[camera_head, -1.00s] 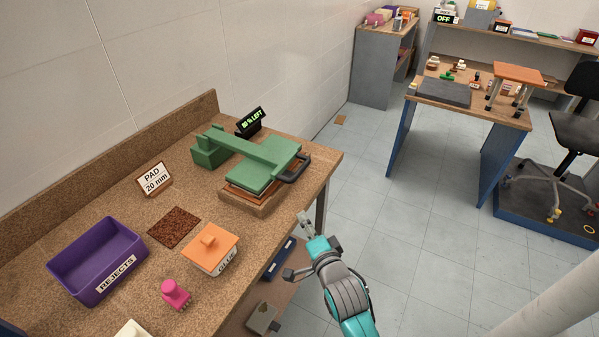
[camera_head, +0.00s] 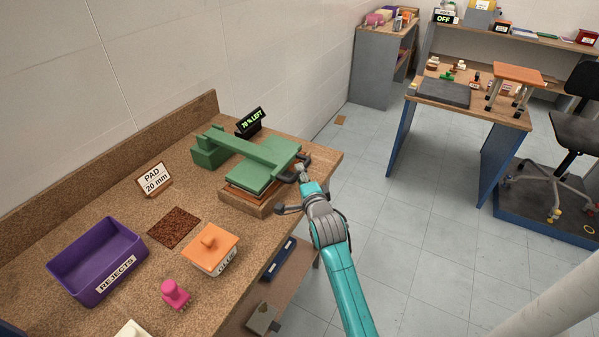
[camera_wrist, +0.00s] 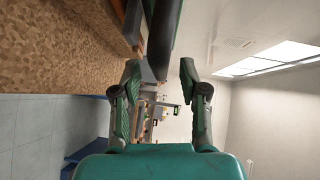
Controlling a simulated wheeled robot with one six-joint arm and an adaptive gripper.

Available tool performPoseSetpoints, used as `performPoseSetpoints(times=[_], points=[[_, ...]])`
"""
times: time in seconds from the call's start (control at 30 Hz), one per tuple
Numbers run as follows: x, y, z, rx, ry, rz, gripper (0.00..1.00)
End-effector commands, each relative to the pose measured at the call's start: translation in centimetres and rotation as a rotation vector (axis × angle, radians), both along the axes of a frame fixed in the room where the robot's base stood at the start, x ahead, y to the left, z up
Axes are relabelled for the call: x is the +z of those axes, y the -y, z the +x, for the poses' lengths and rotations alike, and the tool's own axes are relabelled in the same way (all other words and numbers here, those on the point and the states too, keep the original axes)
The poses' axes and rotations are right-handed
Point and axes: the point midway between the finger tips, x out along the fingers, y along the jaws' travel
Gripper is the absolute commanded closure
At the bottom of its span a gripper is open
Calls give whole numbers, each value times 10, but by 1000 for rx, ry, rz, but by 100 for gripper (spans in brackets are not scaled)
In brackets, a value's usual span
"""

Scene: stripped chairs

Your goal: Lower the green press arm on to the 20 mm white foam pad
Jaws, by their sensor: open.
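The green press arm (camera_head: 250,147) runs from its green block at the back left to a flat green plate over a wooden base (camera_head: 241,202). An orange-brown layer shows under the plate's edge. I cannot make out a white foam pad there. A dark handle (camera_head: 305,157) sticks out at the front of the press. My gripper (camera_head: 301,172) is at this handle, in front of the plate. In the wrist view, my gripper (camera_wrist: 159,68) is open, and the dark handle (camera_wrist: 161,42) lies between or just beyond its fingertips. Contact cannot be told.
A "PAD 20 mm" sign (camera_head: 154,179) stands left of the press, and a small black display (camera_head: 250,121) behind it. A brown mat (camera_head: 173,227), orange-lidded box (camera_head: 211,250), pink object (camera_head: 175,294) and purple rejects bin (camera_head: 97,260) are nearer. Free floor lies right of the bench.

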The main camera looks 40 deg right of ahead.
Motion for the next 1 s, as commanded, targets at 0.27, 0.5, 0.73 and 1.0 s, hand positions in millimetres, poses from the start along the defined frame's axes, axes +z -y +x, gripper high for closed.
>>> performPoseSetpoints(times=[0.27,0.5,0.73,1.0], points=[[-3,10,21,0,0,0,57],[-3,11,23,0,0,0,57],[-3,11,23,0,0,0,97],[-2,11,23,0,0,0,100]])
